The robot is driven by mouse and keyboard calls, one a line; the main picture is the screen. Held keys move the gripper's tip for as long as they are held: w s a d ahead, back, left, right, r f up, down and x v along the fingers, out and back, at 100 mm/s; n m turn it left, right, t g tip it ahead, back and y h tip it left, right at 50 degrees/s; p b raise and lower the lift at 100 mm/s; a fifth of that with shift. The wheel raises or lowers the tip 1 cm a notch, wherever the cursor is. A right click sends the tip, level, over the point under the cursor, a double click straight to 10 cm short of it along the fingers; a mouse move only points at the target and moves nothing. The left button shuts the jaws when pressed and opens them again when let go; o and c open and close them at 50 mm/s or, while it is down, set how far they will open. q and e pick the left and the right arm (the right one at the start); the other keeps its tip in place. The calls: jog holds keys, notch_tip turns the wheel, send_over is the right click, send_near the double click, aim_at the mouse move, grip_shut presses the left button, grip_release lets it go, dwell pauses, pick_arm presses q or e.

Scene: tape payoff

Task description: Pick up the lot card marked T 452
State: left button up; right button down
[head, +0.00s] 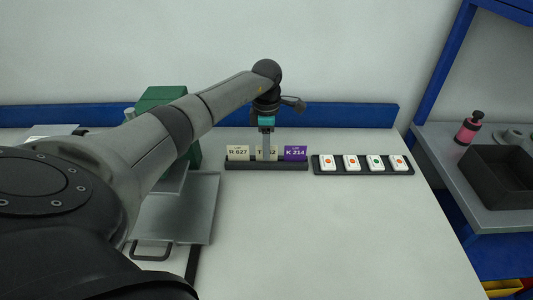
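The lot card marked T 452 (259,153) stands in a dark card holder (266,166), between two other cards. It is pale with dark print, and its middle is hidden by my gripper, so only part of the marking reads. My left gripper (267,155) points down right at this card, its fingers overlapping it in the picture. The fingers line up with the view, so I cannot tell whether they are open or shut, or touch the card. My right gripper is not in view.
Card R 627 (238,153) is left of it, purple card K 214 (295,153) right. A dark tray (364,172) holds several white tiles. A metal tray (180,220) and green machine (160,97) are left. The table's front middle is clear.

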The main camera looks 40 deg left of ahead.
pick_arm(q)
jog(key=shift+f, duration=0.35)
grip_shut()
dwell(0.3)
